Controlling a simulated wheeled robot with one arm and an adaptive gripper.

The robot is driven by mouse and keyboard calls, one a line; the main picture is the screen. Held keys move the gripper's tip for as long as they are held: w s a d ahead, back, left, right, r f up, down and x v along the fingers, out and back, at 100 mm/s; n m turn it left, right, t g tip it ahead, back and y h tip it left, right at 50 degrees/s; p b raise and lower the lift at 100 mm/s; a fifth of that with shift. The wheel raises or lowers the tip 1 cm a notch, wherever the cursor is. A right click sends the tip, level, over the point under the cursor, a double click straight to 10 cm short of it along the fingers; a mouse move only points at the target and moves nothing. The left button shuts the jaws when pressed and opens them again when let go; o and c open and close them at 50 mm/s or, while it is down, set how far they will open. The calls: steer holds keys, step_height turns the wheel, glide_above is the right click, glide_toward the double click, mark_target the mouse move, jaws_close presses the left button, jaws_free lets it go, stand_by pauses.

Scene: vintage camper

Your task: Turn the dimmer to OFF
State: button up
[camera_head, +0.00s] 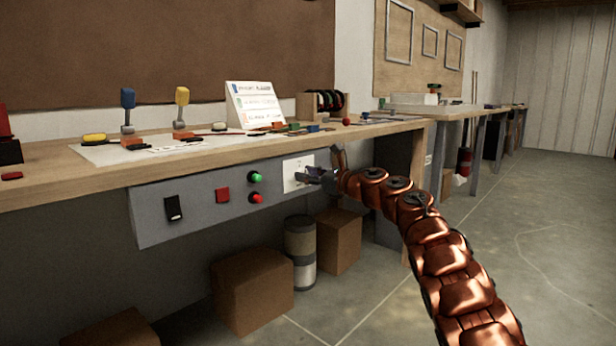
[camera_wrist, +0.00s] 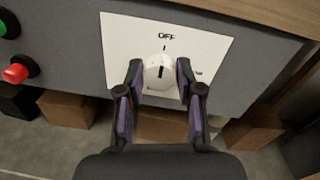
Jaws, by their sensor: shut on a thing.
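The dimmer is a white round knob (camera_wrist: 158,82) on a white plate (camera_wrist: 215,48), which also shows in the head view (camera_head: 296,163). "OFF" is printed above the knob with a short tick under it. A dark mark on the knob's face stands about upright, roughly in line with that tick; exact alignment is hard to tell. A smaller label at the right is too small to read. My gripper (camera_wrist: 159,70) is shut on the knob, one finger on each side. In the head view my gripper (camera_head: 312,177) is at the plate and hides part of it.
Boxes (camera_head: 252,290) and a canister (camera_head: 300,250) stand below. Floor at the right is clear.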

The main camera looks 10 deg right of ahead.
stand_by(0.3)
steer(key=o, duration=1.2)
steer(key=shift+c, duration=0.2)
steer(key=shift+d, duration=0.1)
steer(key=v, duration=1.2)
stand_by(0.5)
